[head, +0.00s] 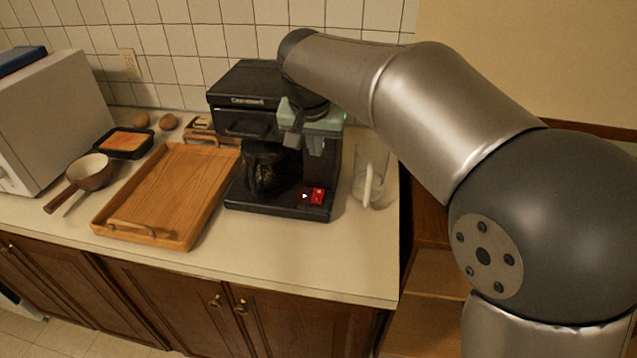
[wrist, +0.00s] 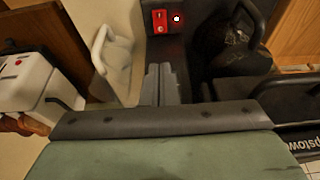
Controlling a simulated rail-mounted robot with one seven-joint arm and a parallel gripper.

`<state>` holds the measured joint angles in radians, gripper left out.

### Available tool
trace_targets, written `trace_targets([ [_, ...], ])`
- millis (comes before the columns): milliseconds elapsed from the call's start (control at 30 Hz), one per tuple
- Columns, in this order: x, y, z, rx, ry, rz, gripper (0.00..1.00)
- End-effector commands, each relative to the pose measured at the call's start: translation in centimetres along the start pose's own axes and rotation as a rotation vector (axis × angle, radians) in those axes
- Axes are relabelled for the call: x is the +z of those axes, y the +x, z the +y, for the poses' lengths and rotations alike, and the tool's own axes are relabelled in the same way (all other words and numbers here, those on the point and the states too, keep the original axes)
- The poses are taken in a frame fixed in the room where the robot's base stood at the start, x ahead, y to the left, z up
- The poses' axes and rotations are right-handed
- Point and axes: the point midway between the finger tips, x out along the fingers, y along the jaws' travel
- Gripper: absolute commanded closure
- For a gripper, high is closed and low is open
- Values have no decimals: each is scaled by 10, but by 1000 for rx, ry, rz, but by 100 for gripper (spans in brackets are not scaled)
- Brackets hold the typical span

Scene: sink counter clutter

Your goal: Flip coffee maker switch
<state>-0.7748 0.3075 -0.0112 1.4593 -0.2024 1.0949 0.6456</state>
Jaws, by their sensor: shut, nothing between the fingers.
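The black coffee maker (head: 240,101) stands on the counter against the tiled wall. Its red switch (head: 318,196) is on the front right of its base, beside a small white light (head: 305,196). In the wrist view the red switch (wrist: 159,20) lies just beyond the fingertips, with the light to its right. My gripper (head: 293,140) is in front of the upper right of the coffee maker, above the base. In the wrist view my gripper (wrist: 160,70) is shut and empty, and a gap shows between its tips and the switch.
A glass carafe (head: 268,170) sits in the coffee maker. A pitcher (head: 370,178) stands close on its right. A wooden tray (head: 165,195) and a saucepan (head: 90,172) are on the left. The counter in front is clear.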

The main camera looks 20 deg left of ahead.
Motion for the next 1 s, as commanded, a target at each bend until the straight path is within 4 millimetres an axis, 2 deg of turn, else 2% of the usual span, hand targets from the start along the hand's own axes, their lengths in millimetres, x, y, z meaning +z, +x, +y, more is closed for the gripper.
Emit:
trace_targets([
  [133,0,10,0,3,0,-4,100],
  [233,0,24,1,3,0,-4,100],
  [600,1,102,1,4,0,-6,100],
  [700,4,117,0,2,0,-4,100],
  [833,7,131,0,2,0,-2,100],
  [1000,9,139,0,1,0,-1,100],
])
